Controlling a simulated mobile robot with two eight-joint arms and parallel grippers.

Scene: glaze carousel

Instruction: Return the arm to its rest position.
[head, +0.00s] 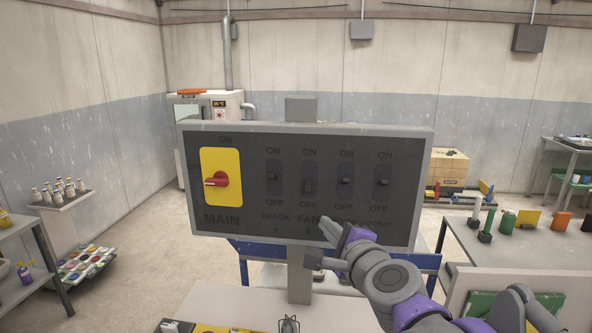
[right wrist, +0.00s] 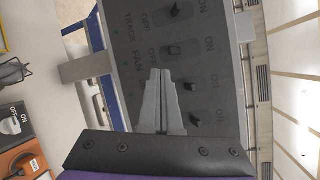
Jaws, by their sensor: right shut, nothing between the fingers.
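My right gripper (head: 329,230) is in front of the lower middle of a grey switch panel (head: 435,165), below the fan switch (head: 309,186). Its fingers are together and empty, and they cover part of the labels at the lower right. In the right wrist view the shut fingers (right wrist: 157,80) point toward the panel face (right wrist: 215,60) and its row of small switches; I cannot tell whether they touch it. The panel has a red rotary handle (head: 216,180) on a yellow plate, lying sideways. My left gripper is not in view.
A workbench (head: 510,249) with coloured items stands at the right. A white cabinet (head: 233,108) stands behind the panel. Open floor lies at the left middle.

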